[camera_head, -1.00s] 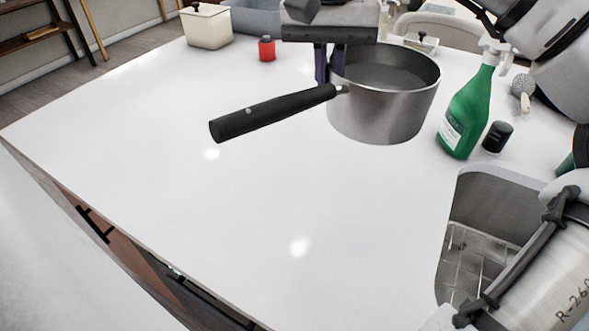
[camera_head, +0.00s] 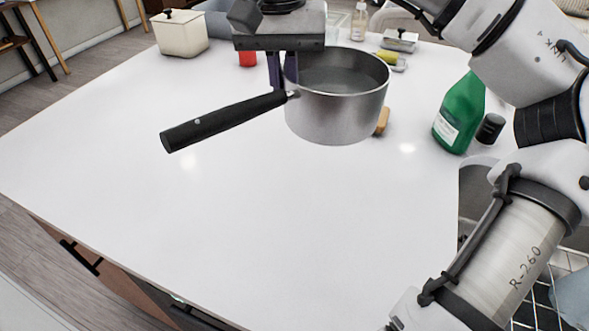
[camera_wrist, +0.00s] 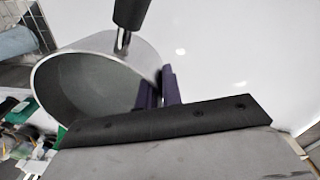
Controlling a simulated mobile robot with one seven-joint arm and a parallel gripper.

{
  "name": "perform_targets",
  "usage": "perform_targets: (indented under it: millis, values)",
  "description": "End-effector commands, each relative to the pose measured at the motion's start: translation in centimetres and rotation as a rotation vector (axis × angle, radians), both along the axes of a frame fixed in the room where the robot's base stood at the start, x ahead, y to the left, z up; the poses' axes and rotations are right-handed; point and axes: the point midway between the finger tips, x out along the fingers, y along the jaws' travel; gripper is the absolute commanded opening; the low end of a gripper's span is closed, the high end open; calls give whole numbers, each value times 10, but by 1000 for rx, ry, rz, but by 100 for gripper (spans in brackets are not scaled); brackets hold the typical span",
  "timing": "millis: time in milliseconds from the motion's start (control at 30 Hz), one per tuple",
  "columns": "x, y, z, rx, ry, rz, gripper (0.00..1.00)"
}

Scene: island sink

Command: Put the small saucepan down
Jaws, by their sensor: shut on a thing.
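The small saucepan (camera_head: 335,115) is a grey metal pan with a long black handle (camera_head: 222,120) pointing left and toward me. It is upright over the white countertop in the head view; I cannot tell whether its base touches the counter. My gripper (camera_head: 282,85) is shut on the saucepan's rim near the handle's root, with its dark purple fingers over the wall. In the wrist view the saucepan (camera_wrist: 90,85) shows its empty-looking inside, and my gripper's fingers (camera_wrist: 158,88) pinch its rim.
The white countertop (camera_head: 260,220) is clear in front and left. A cream canister (camera_head: 181,34) and red container (camera_head: 247,58) stand behind. A tan item (camera_head: 382,121) is partly behind the saucepan.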

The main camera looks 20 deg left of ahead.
Motion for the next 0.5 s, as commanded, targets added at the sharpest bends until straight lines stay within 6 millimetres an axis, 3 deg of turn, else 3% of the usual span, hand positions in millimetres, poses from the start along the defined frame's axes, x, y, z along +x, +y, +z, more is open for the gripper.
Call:
perform_targets:
  millis: [300, 500]
  values:
    - [-1, -1, -78, -1, 0, 2, 0]
    - [0, -1, -109, 0, 0, 1, 0]
